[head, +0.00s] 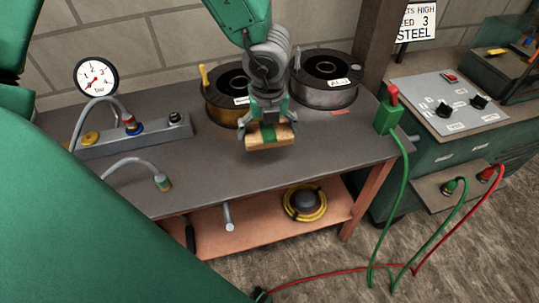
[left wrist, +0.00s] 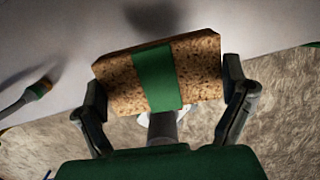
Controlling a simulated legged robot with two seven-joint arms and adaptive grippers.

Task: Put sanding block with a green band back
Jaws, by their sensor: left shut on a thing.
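The sanding block (head: 269,135) is tan and speckled with a green band around its middle. My left gripper (head: 268,122) is shut on it and holds it over the front part of the grey bench top. In the left wrist view the block (left wrist: 200,65) sits between the two fingers of the left gripper (left wrist: 165,95), slightly tilted, with its green band facing the camera. A shadow falls on the bench beyond it. My right gripper is not in view.
A manifold with a gauge (head: 97,76) and hoses is at the left. A green clamp (head: 387,116) sits at the right bench edge. The lower shelf (head: 265,235) holds a yellow coil.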

